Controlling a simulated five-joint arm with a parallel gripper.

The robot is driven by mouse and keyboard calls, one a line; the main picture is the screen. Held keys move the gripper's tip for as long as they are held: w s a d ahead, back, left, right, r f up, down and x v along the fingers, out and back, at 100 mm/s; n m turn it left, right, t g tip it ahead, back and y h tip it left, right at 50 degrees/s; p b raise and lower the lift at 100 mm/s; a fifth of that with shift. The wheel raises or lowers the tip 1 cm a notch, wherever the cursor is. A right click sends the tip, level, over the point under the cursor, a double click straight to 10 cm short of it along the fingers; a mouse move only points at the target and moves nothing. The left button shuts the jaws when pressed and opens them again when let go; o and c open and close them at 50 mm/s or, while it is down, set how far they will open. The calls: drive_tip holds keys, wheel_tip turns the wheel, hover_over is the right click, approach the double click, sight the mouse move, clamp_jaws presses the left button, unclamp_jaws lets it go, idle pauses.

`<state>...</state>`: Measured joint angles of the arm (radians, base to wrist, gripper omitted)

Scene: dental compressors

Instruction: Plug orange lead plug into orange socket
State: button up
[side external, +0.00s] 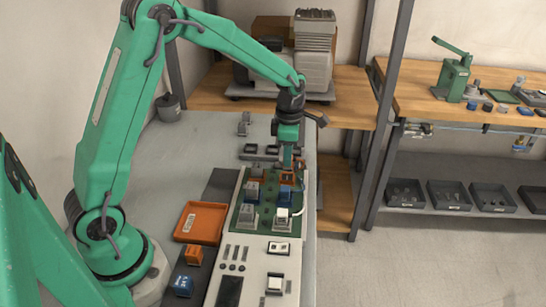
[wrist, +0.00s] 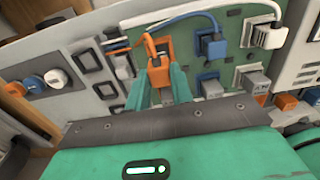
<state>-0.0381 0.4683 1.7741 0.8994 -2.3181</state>
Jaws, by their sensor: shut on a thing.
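My gripper (side external: 288,163) is low over the far end of the green panel. In the wrist view its two green fingers (wrist: 161,92) are shut on the orange lead plug (wrist: 158,74). The orange lead (wrist: 147,42) loops up from the plug and runs off to the left. Orange casing, seemingly the orange socket (wrist: 166,46), shows right behind the plug. In the side view orange parts (side external: 286,179) show just under the gripper. The fingers hide the plug's tip, so I cannot tell how deep it sits.
A blue plug (wrist: 212,45) and a white plug (wrist: 267,37) with leads stand on the green panel (side external: 264,212) close by. Black-framed openings (wrist: 88,62) line the other side.

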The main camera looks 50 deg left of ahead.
drive_tip(key=shift+f, duration=0.8)
drive_tip(key=shift+f, duration=1.1)
idle(1.8)
drive_tip(key=o, duration=1.4)
drive_tip(key=shift+c, duration=0.2)
drive_tip(key=shift+r, duration=0.1)
drive_tip(key=shift+r, duration=3.45)
